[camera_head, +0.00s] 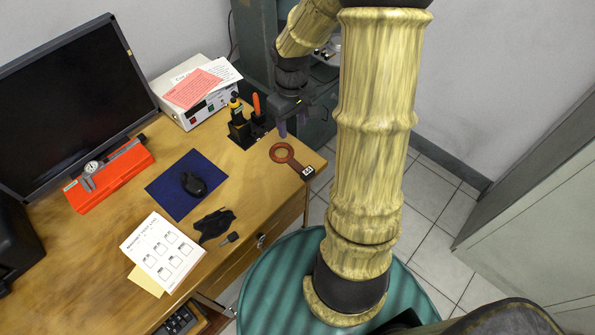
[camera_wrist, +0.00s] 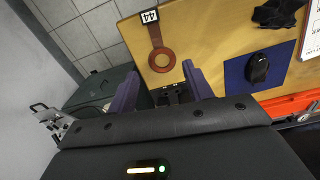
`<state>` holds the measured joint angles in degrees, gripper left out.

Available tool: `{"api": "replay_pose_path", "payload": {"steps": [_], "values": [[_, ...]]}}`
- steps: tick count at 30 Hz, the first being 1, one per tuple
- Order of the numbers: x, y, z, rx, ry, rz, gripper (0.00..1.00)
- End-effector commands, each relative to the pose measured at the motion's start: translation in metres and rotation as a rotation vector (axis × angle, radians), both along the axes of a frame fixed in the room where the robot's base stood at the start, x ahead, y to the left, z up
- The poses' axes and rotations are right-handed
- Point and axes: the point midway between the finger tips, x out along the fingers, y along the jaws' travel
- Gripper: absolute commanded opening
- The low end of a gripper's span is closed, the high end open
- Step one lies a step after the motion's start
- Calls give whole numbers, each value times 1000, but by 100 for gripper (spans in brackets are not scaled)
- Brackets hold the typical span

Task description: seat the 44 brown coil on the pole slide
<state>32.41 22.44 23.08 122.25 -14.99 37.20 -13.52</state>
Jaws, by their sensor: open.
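The brown coil (camera_head: 282,152) is a flat reddish-brown ring with a strap ending in a black-and-white tag marked 44 (camera_head: 307,172). It lies flat on the wooden desk near its right edge. In the wrist view the coil (camera_wrist: 162,60) lies beyond my fingertips, its tag pointing away. My gripper (camera_head: 292,124) is open and empty, above the desk's far right corner, with its purple fingers pointing down. In the wrist view my gripper (camera_wrist: 160,72) has its fingers wide apart. I cannot make out the pole slide; my arm hides part of the green-grey equipment (camera_head: 258,50).
A black tool holder (camera_head: 241,133) with yellow and orange handles stands close left of my gripper. A blue mat (camera_head: 172,197) with a dark mouse-like object, a red case (camera_head: 108,178), a power unit (camera_head: 192,110) and a monitor (camera_head: 70,100) are further left. The green-grey equipment borders the desk's far end.

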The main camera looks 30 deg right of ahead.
Motion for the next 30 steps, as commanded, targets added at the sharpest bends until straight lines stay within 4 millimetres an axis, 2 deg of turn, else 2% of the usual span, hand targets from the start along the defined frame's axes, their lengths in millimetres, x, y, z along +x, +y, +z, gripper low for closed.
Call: {"api": "replay_pose_path", "payload": {"steps": [1,4,13,16,20,30], "values": [[4,-7,-8,6,5,3,51],[7,-12,-9,9,11,17,51],[7,-11,-9,9,11,19,51],[7,-10,-15,10,13,19,51],[7,-11,-33,11,14,20,51],[7,-11,-94,11,14,19,51]]}}
